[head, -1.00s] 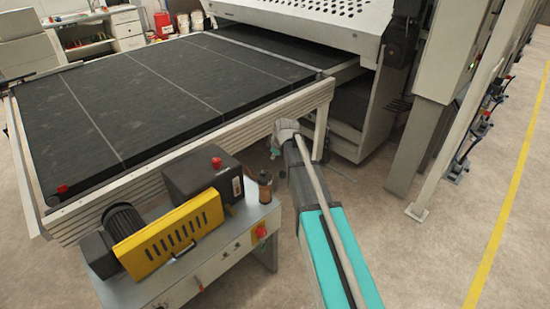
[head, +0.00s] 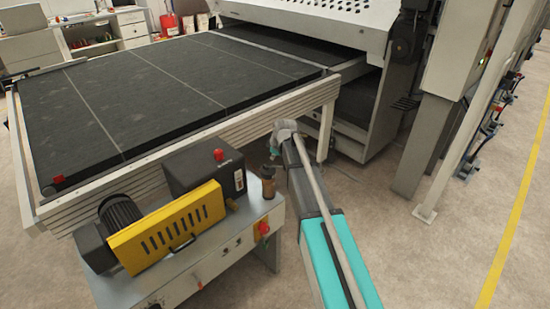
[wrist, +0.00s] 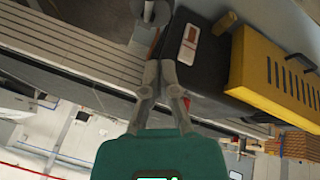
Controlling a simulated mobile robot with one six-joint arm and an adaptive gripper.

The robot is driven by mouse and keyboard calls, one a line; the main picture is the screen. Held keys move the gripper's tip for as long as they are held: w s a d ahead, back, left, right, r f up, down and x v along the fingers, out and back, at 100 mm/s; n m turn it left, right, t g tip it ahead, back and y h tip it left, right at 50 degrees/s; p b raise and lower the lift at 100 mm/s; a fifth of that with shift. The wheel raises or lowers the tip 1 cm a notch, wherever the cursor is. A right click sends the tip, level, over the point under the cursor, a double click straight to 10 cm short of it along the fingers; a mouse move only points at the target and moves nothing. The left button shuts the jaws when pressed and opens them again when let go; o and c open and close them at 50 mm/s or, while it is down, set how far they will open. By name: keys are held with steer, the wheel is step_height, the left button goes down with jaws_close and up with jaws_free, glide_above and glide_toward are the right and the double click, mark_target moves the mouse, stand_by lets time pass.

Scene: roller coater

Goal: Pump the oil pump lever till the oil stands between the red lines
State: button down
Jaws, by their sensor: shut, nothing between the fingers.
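The oil unit is a black box (head: 205,173) with a red knob on top, beside a yellow slotted guard (head: 170,231). A pale label with a brown window, perhaps the oil gauge (wrist: 190,43), is on the box; its red lines and oil level are too small to read. A brownish cylinder (head: 268,184) stands at the bench's right end. A small tan stub (wrist: 225,22) beside the guard may be the lever, but I cannot tell. My gripper (wrist: 160,66) is shut and empty, close to the box in the wrist view. In the head view my gripper (head: 274,156) is above the cylinder.
The bench (head: 215,262) carries the unit and a red emergency button (head: 263,229). A black conveyor bed (head: 150,95) with a metal side rail lies behind it. The coater cabinet (head: 345,125) and posts stand to the right. The floor (head: 400,260) at front right is clear.

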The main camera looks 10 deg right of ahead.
steer(key=shift+s+d+f+b, duration=0.2)
steer(key=shift+d+f+b, duration=0.1)
steer(key=shift+d+f, duration=0.15)
steer(key=shift+s+d+f+b, duration=0.25)
steer(key=shift+d+f, duration=0.05)
steer(key=shift+d, duration=0.3)
steer(key=shift+s+d+f+b, duration=0.2)
steer(key=shift+d+f+b, duration=0.1)
steer(key=shift+d+f, duration=0.15)
steer(key=shift+s+a+f+b, duration=0.1)
steer(key=shift+a+f+b, duration=0.1)
steer(key=shift+b, duration=0.1)
